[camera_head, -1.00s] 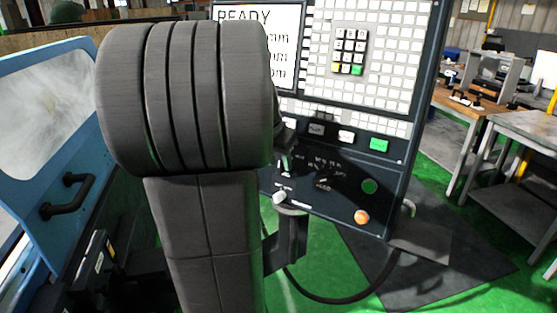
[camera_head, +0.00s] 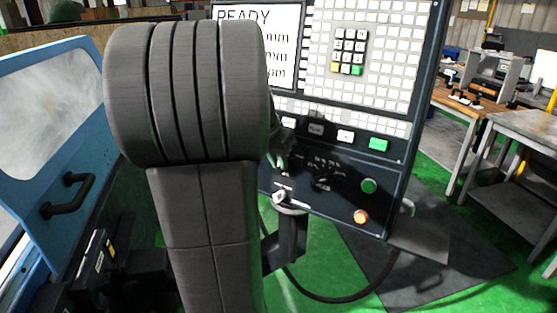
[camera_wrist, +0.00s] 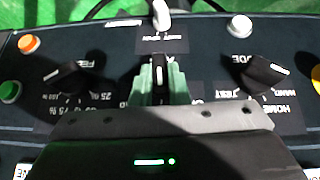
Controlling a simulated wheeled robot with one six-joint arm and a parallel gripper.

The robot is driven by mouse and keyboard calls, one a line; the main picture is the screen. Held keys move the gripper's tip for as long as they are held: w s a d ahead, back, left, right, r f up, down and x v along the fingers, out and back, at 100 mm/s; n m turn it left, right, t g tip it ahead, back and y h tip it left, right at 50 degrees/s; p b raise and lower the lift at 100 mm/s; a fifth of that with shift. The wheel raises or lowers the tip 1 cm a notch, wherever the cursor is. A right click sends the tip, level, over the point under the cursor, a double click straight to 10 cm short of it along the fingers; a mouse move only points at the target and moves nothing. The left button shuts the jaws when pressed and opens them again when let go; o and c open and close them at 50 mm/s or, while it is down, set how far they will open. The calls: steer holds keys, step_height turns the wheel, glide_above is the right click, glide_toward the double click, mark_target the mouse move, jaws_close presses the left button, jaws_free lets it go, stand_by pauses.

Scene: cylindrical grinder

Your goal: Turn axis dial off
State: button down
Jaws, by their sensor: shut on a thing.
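The axis dial (camera_wrist: 159,66) is a small black knob with a white line, in the middle of the wrist view. My gripper (camera_wrist: 161,82) has green fingers, one on each side of the knob, and is shut on it. The white line runs nearly straight along the fingers. The lettering by the dial is partly covered, so I cannot read its setting. In the head view my gripper (camera_head: 278,161) is at the left part of the lower control panel (camera_head: 335,197), and my arm hides much of that area.
The wrist view shows the feed dial (camera_wrist: 72,78) on the left and the mode dial (camera_wrist: 263,74) on the right. An orange button (camera_wrist: 29,43), a green button (camera_wrist: 9,91) and a white lever (camera_wrist: 161,16) are nearby. A blue machine door (camera_head: 90,150) stands left.

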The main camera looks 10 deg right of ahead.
steer(key=shift+w+a+n+g+h+p, duration=0.2)
steer(key=shift+n+g+h, duration=0.1)
steer(key=shift+g+h, duration=0.15)
steer(key=shift+w+a+n+g+h+p, duration=0.1)
steer(key=shift+n+g+h+p, duration=0.05)
steer(key=shift+n+g+h, duration=0.25)
steer(key=shift+w+a+f+n+g+h, duration=0.15)
steer(key=shift+n+g+h, duration=0.35)
steer(key=shift+h, duration=0.35)
steer(key=shift+s+f+n+g+h, duration=0.1)
steer(key=shift+n+g+h, duration=0.2)
steer(key=shift+g+h, duration=0.4)
steer(key=c, duration=1.4)
jaws_free()
steer(key=b+v, duration=0.1)
steer(key=v, duration=1.3)
steer(key=shift+f, duration=0.15)
